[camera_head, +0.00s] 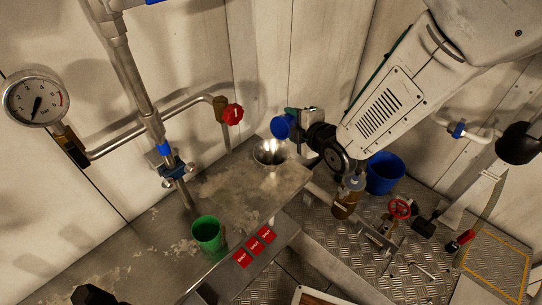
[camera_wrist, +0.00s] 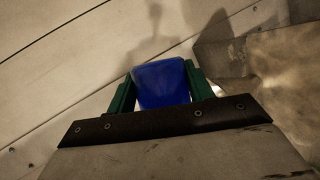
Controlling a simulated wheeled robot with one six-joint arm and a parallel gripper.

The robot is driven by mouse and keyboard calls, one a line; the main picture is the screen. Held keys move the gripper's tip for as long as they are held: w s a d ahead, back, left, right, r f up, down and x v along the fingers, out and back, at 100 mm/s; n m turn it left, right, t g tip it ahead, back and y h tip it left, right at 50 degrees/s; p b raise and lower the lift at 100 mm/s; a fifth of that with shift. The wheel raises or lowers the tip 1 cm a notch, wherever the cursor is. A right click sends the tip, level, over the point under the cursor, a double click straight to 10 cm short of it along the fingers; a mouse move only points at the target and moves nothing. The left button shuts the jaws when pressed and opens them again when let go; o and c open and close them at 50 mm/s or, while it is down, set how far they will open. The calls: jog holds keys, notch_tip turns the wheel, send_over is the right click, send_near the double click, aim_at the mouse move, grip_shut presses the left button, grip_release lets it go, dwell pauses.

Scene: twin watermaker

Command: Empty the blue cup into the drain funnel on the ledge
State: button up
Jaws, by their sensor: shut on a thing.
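The blue cup (camera_head: 282,127) is held in my gripper (camera_head: 291,119), just above and behind the drain funnel in the head view. The cup looks tipped over on its side; I cannot see its inside or any liquid. In the wrist view the blue cup (camera_wrist: 162,86) sits between the two green fingers of my gripper (camera_wrist: 160,78), which are shut on it. The drain funnel (camera_head: 268,157) is a shiny metal bowl set in the ledge (camera_head: 240,190). The funnel cannot be made out in the wrist view.
A green cup (camera_head: 207,233) stands on the ledge at the lower left, near red labels (camera_head: 255,245). A pipe with a red valve knob (camera_head: 232,114) is left of the funnel.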

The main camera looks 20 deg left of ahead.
jog(key=shift+s+a+r+n+t, duration=0.2)
jog(key=shift+s+r+n+t, duration=0.1)
jog(key=shift+s+n, duration=0.15)
dwell(0.4)
jog(key=shift+s+a+r+n+t+p, duration=0.1)
jog(key=shift+s+r+n+t+p, duration=0.2)
jog(key=shift+n+t+p, duration=0.25)
jog(key=shift+s+a+r+n+t+p, duration=0.15)
jog(key=shift+r+n+t+p, duration=0.25)
jog(key=shift+n, duration=0.2)
dwell(1.0)
jog(key=shift+s+f, duration=0.15)
jog(key=shift+f, duration=0.6)
jog(key=shift+r+p, duration=0.1)
jog(key=shift+p, duration=0.3)
